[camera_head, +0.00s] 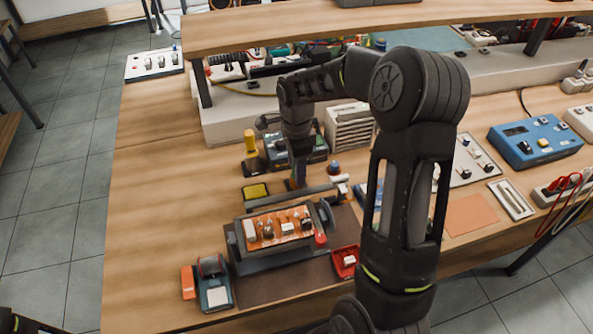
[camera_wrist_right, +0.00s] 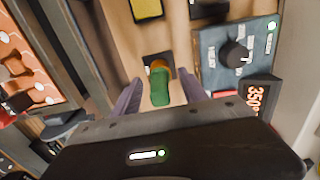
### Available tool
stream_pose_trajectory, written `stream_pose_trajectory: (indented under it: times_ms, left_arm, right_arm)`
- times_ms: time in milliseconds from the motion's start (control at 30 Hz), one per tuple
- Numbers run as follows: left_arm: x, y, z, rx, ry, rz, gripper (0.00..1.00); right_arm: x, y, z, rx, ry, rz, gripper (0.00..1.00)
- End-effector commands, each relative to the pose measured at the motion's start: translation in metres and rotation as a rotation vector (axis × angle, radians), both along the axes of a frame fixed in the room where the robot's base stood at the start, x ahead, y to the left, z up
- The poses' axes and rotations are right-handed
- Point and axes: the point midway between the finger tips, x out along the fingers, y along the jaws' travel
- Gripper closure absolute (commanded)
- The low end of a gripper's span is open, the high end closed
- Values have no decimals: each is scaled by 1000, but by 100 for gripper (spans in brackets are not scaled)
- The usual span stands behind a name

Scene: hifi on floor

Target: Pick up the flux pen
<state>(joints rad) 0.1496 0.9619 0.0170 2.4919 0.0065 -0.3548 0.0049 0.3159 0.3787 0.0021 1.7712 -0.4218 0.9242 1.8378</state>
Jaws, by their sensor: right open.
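A short green pen-like piece with an orange part (camera_wrist_right: 160,88), which looks like the flux pen, is seen nearly end-on above a small black square base in the right wrist view. My right gripper (camera_wrist_right: 160,78) is open, with one finger on each side of the green piece and visible gaps to both. In the head view my right gripper (camera_head: 297,182) points down at the bench behind the circuit-board holder, and the pen cannot be made out there. My left gripper is out of view; only a dark bit of my left arm shows at the lower left.
The blue soldering station (camera_wrist_right: 238,85) with its knob and display is close on one side of the gripper. The board holder (camera_head: 285,252) is on the other side. A yellow sponge (camera_head: 255,193) and a yellow-handled tool (camera_head: 250,142) are nearby.

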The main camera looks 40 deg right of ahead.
Motion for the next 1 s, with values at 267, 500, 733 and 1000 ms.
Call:
stream_pose_trajectory:
  times_ms: [267, 500, 733, 1000]
  left_arm:
    - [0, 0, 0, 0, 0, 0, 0]
    - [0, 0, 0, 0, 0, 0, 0]
    - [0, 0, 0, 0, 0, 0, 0]
    - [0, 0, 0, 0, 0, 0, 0]
  right_arm:
    - [0, 0, 0, 0, 0, 0, 66]
    - [0, 0, 0, 0, 0, 0, 86]
    - [0, 0, 0, 0, 0, 0, 100]
    - [0, 0, 1, 0, -1, 0, 100]
